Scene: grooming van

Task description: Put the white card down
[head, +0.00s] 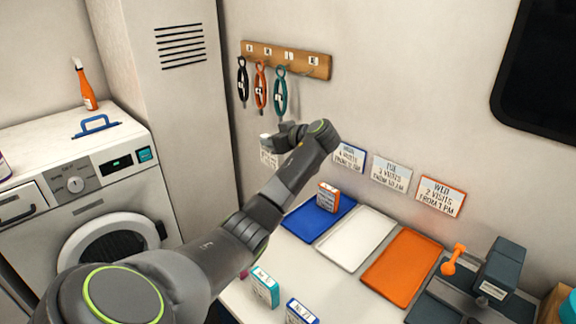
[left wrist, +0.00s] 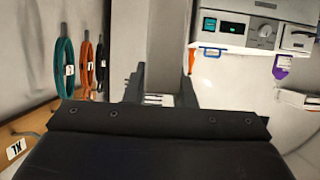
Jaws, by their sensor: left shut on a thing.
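The white card (head: 268,157) hangs from my left gripper (head: 272,140) in front of the wall, below the row of hooks, clear of the counter. Small print shows on it, too small to read. My left gripper is shut on it. In the left wrist view, a small part of the white card (left wrist: 157,99) shows between the fingers of my left gripper (left wrist: 160,88); the dark gripper body hides the rest. My right gripper is not in view.
Blue (head: 306,223), white (head: 355,238) and orange (head: 402,266) trays line the counter. An orange-and-white box (head: 327,198) stands on the blue one. Two boxes (head: 265,287) (head: 300,312) stand in front. Leashes (head: 261,88) hang from a hook rail (head: 287,59). The white tray is empty.

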